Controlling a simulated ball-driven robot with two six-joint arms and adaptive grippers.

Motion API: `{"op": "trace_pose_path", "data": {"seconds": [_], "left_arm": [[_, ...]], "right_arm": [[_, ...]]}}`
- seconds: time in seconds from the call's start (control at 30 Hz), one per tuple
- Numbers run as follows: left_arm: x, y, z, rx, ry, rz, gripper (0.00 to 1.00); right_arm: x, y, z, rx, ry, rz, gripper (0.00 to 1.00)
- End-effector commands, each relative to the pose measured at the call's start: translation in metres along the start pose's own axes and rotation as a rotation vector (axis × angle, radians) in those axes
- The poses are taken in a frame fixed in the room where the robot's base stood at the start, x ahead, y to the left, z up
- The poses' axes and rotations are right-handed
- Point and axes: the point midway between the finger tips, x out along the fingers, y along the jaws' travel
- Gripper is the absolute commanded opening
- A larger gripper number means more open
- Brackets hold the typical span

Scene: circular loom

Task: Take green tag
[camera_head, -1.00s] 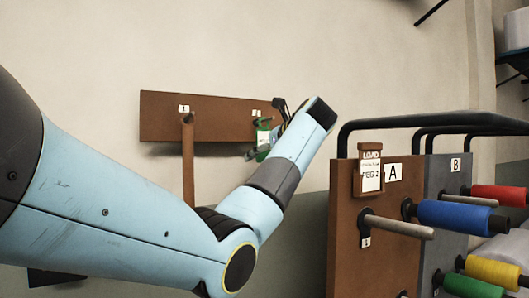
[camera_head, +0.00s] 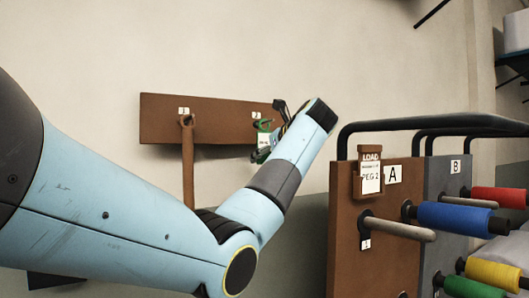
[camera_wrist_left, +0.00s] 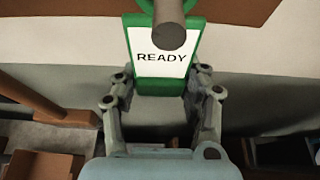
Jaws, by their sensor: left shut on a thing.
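The green tag (camera_wrist_left: 160,58) has a green frame and a white face reading READY. In the left wrist view it hangs by its green loop around a peg end (camera_wrist_left: 170,38). My left gripper (camera_wrist_left: 160,95) is shut on the lower part of the tag, one finger at each side. In the head view the green tag (camera_head: 264,141) shows small at the right end of a brown wall board, partly hidden by my left gripper (camera_head: 265,154). My right gripper is in neither view.
The brown wall board (camera_head: 215,118) also carries a long brown handle-like thing (camera_head: 187,165) on its left peg. At right stands rack A (camera_head: 345,225) with a LOAD PEG 2 holder (camera_head: 370,172), pegs, colored spools such as a blue one (camera_head: 455,217), and black rails.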

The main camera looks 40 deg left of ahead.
Motion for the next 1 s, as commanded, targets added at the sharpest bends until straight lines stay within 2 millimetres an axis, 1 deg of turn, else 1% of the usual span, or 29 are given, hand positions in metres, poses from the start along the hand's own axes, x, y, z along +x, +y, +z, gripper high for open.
{"op": "trace_pose_path", "data": {"seconds": [0.47,0.8,0.9,1.0], "left_arm": [[-0.015,0.0,-0.001,0.0,0.001,-0.001,0.05],[-0.053,0.0,-0.012,0.0,0.001,-0.002,0.05],[-0.061,0.0,-0.015,0.0,0.001,-0.002,0.05],[-0.065,0.001,-0.016,-0.001,0.0,0.0,0.05]], "right_arm": [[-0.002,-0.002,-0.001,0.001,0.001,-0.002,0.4],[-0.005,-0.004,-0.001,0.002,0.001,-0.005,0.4],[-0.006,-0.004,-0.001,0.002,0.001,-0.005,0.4],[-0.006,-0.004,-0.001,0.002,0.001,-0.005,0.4]]}}
